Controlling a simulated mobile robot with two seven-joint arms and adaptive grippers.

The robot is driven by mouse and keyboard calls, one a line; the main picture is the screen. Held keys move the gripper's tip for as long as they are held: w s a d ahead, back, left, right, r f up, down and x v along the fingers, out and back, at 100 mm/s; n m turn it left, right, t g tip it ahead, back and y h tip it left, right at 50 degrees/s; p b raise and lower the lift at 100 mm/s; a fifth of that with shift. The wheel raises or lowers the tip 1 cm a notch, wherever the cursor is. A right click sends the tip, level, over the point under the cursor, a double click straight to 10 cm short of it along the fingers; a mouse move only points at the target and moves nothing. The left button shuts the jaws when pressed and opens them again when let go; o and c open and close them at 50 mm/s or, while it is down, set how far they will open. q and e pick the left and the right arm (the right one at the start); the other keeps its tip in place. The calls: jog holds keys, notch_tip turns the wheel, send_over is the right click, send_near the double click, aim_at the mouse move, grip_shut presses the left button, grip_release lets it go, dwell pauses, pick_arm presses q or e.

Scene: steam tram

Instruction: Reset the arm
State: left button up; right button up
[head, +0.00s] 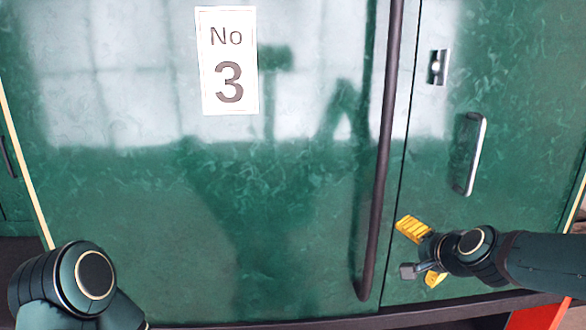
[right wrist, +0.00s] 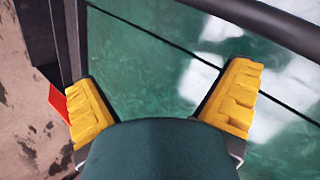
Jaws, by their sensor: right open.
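My right gripper (head: 421,254) is at the lower right in the head view, in front of the green tram side. Its arm comes in from the right edge. In the right wrist view its yellow fingers (right wrist: 162,98) are spread wide apart with nothing between them. The green panel (right wrist: 150,50) shows beyond the fingers. A rounded part of my left arm (head: 75,285) shows at the lower left of the head view. My left gripper is outside the frames.
A glossy green tram panel (head: 120,200) fills most of the view, with a white "No 3" sign (head: 228,98). A long dark handrail (head: 383,150) runs down just left of my right gripper. A metal handle (head: 472,153) and small lock plate (head: 438,67) are above it.

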jog(key=s+a+f+n+g, duration=0.2)
jog(key=a+f, duration=0.1)
jog(key=f, duration=0.6)
jog(key=s+a+f+n+g+b, duration=0.1)
jog(key=s+a+f+n, duration=0.15)
jog(key=f, duration=0.65)
jog(key=s+a+f+n+g, duration=0.1)
jog(key=s+a+f+g, duration=0.15)
jog(key=f, duration=0.65)
jog(key=s+a+f+n+g+y, duration=0.1)
jog(key=s+a+f+n, duration=0.1)
jog(key=s+f, duration=0.5)
jog(key=s+a+f+n+g+y+b, duration=0.1)
jog(key=s+a+f+n+g, duration=0.1)
jog(key=s+a+f, duration=0.3)
notch_tip(320, 180, down, 2)
jog(key=shift+s+a+f, duration=0.1)
jog(key=shift+s+a, duration=0.2)
jog(key=shift+s, duration=0.7)
